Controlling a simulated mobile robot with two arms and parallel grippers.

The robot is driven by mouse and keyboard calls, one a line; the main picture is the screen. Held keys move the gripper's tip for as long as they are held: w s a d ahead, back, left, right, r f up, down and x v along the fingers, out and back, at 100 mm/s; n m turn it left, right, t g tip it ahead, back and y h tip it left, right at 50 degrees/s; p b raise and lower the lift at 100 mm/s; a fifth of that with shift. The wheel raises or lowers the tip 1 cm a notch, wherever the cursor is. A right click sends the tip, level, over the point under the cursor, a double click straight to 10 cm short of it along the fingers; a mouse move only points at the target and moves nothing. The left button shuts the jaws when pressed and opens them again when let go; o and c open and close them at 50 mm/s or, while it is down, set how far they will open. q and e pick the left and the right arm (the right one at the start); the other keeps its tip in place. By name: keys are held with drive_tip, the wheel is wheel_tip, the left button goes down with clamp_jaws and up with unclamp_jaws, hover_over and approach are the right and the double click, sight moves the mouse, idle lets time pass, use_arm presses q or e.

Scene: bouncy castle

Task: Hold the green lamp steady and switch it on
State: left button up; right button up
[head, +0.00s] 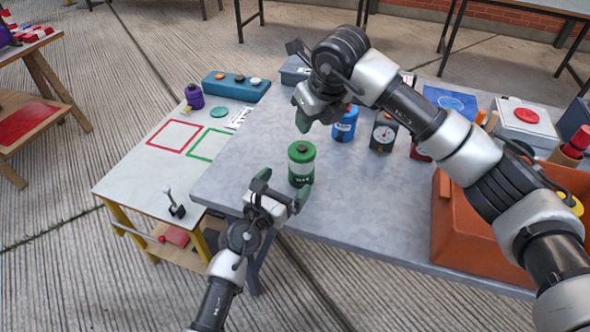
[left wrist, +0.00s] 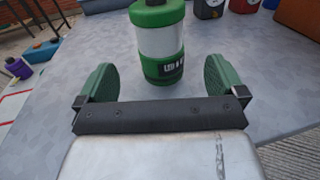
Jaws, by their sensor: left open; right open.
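The green lamp (head: 301,165) stands upright on the grey table, with a green cap and base and a pale middle band. It also shows in the left wrist view (left wrist: 160,42), just beyond and between the fingertips, its top cut off by the frame. My left gripper (head: 283,189) is open in front of the lamp, its green fingers apart and not closed on it. My right gripper (head: 303,112) is open above and behind the lamp, pointing downward, with nothing seen in it. Its fingers partly overlap in the head view.
A blue canister (head: 345,124) and a dark gauge box (head: 383,131) stand right of the lamp. An orange bin (head: 452,222) is at the front right. A lower white table (head: 140,172) adjoins on the left. Bare tabletop lies right of the lamp.

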sight(301, 164)
use_arm(q)
drive_tip(key=x, duration=0.7)
drive_tip(key=shift+w+d+f, duration=0.1)
drive_tip(key=shift+w+d, duration=0.1)
drive_tip(key=shift+w, duration=0.15)
drive_tip(key=c, duration=1.2)
use_arm(e)
clamp_jaws()
idle(0.6)
